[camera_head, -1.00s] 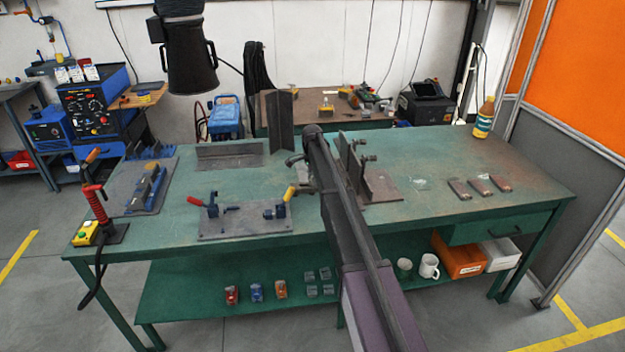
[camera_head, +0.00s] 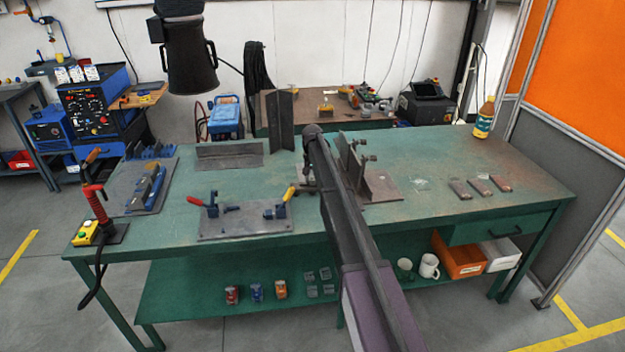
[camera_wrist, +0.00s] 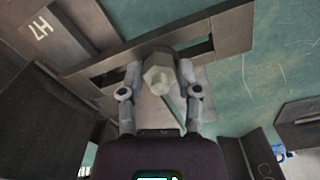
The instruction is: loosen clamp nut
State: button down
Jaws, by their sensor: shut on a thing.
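In the wrist view a grey hexagonal clamp nut (camera_wrist: 158,76) with a round stud end sits between the two fingers of my gripper (camera_wrist: 161,82). The fingers are shut on its sides. Behind it is a slotted dark steel bar (camera_wrist: 215,40). In the head view my arm reaches over the bench to the upright steel fixture (camera_head: 350,160) right of the bench's middle. My gripper is mostly hidden behind my arm there, and the gripped nut cannot be made out.
The green bench (camera_head: 440,200) holds a plate with toggle clamps (camera_head: 245,222) at front centre, steel angles (camera_head: 230,155) at the back, and several small blocks (camera_head: 480,186) at the right. A bottle (camera_head: 484,118) stands at the back right corner. The right front surface is mostly clear.

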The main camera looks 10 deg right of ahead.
jog(key=n, duration=0.6)
jog(key=shift+s, duration=0.15)
jog(key=n, duration=0.6)
jog(key=shift+n, duration=0.4)
jog(key=n, duration=1.3)
jog(key=shift+c, duration=1.5)
grip_release()
